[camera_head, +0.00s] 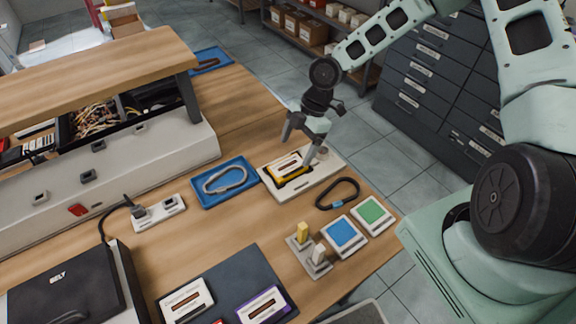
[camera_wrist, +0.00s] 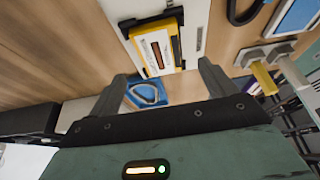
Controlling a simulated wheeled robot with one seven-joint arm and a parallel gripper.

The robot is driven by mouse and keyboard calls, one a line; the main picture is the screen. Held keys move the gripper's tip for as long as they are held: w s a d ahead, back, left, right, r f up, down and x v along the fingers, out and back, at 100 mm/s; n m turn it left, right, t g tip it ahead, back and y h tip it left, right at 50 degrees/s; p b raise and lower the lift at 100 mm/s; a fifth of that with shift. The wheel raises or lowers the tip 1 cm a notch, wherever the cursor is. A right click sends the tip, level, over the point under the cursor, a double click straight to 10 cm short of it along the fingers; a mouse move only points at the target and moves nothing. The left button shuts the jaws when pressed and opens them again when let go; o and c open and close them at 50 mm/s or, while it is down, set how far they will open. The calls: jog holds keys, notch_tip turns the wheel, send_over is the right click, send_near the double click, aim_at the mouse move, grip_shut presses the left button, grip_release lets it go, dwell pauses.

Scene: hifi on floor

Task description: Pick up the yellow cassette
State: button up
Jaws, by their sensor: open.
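The yellow cassette (camera_head: 289,165) has a pale label with a dark reddish window. It sits in a black holder on a white deck (camera_head: 328,171) on the wooden bench. In the wrist view the yellow cassette (camera_wrist: 157,49) lies just beyond my fingertips, between their lines. My gripper (camera_head: 299,138) hangs just above the deck and the cassette, pointing down. In the wrist view my gripper (camera_wrist: 164,75) has its two fingers spread with nothing between them. I cannot tell from the head view whether a finger touches the deck.
A blue tray (camera_head: 204,200) with a grey cable loop lies left of the deck. A black loop (camera_head: 338,194), a blue pad (camera_head: 344,235), a green pad (camera_head: 371,215) and a switch block (camera_head: 309,256) lie in front. More cassettes lie on a dark mat (camera_head: 235,268).

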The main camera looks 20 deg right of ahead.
aim_at(289, 166)
jog(key=shift+p+x, duration=0.95)
jog(key=shift+x, duration=1.9)
jog(key=shift+d, duration=0.1)
jog(key=c, duration=1.2)
jog(key=shift+o, duration=0.2)
